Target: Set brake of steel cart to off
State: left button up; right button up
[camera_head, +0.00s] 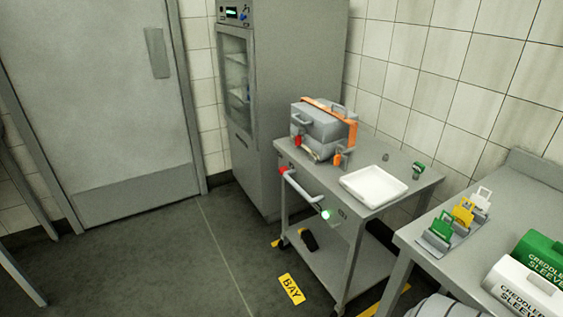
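The steel cart (330,233) stands in the middle right, with a flat top and a lower shelf. A pale handle bar (303,192) runs along its front edge. A red round piece (283,170) sits at the bar's left end and a glowing green one (325,214) at its right end. Small dark marks (343,213) show on the front panel, too small to read. A black object (308,241) shows low at the cart's front left. I cannot tell which part is the brake or how it is set. Neither gripper is in view.
On the cart are a grey case (322,124) with an orange strap and a white tray (373,187). A yellow BAY floor mark (291,288) lies before it. A tall cabinet (262,110) stands behind, a steel table (412,237) at right. Floor at left is clear.

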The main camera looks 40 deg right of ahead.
aim_at(283, 170)
jog(key=z, duration=0.35)
jog(key=i, duration=1.1)
jog(key=z, duration=1.7)
jog(key=i, duration=0.95)
jog(key=z, duration=0.85)
